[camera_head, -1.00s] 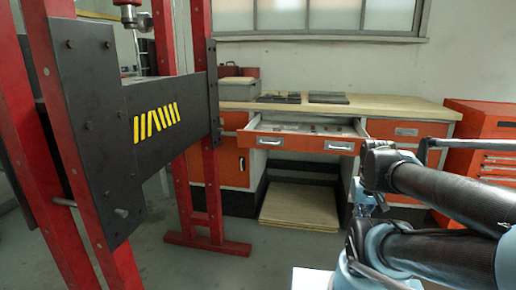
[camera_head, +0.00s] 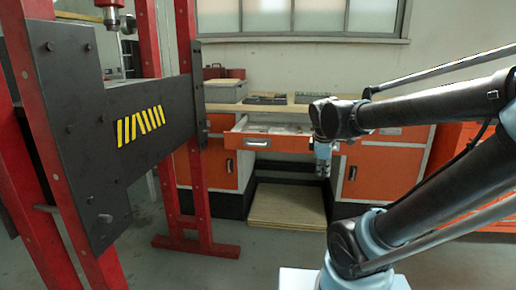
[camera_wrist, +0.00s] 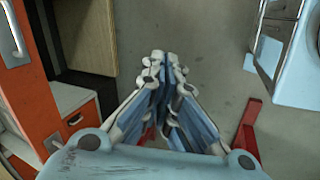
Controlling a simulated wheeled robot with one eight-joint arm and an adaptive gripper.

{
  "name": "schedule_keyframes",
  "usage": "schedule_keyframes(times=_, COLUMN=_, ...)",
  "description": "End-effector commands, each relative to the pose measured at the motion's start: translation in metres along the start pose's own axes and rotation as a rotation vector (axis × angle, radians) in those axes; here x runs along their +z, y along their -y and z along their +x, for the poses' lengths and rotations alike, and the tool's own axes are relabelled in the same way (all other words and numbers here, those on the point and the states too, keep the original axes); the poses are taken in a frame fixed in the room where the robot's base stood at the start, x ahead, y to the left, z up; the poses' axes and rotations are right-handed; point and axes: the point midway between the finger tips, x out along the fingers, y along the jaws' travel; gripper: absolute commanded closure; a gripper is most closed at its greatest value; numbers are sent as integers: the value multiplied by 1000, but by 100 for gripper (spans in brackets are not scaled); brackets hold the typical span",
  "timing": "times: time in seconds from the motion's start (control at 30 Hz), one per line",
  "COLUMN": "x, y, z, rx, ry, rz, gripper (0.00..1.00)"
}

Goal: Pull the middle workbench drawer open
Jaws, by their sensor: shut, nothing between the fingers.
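The middle workbench drawer (camera_head: 258,142), with an orange front and silver handles, stands pulled out under the wooden top in the head view. Its inside shows, with some pale items in it. Its right part is hidden behind my arm. My gripper (camera_head: 323,172) hangs pointing down at the right part of the drawer front in that view; I cannot tell whether it touches. In the wrist view my gripper (camera_wrist: 165,58) is shut and empty, its fingertips over grey floor. Orange fronts with silver handles (camera_wrist: 10,35) lie to its left, apart from the fingers.
A red press frame (camera_head: 192,180) with a dark crossbeam (camera_head: 140,110) stands at the left. Orange cupboards (camera_head: 384,172) flank an open space holding stacked boards (camera_head: 287,206). An orange tool cabinet (camera_head: 452,150) stands at the right.

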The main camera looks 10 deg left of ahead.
Motion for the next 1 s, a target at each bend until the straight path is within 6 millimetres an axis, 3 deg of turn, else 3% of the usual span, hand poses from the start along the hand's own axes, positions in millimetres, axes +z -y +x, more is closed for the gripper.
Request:
schedule_keyframes(times=0.1, x=-45, y=-32, z=-10, rx=56, ry=-3, rz=-325, gripper=100)
schedule_keyframes(times=0.3, x=-129, y=-70, z=-25, rx=158, ry=19, rz=-870, gripper=100)
schedule_keyframes(times=0.5, x=-218, y=-89, z=-39, rx=263, ry=69, rz=-1363, gripper=100)
schedule_keyframes(times=0.6, x=-253, y=-92, z=-45, rx=305, ry=96, rz=-1546, gripper=100)
schedule_keyframes(times=0.8, x=-290, y=-91, z=-50, rx=349, ry=134, rz=-1740, gripper=100)
schedule_keyframes(times=1.0, x=-296, y=-95, z=-40, rx=355, ry=141, rz=-1766, gripper=100)
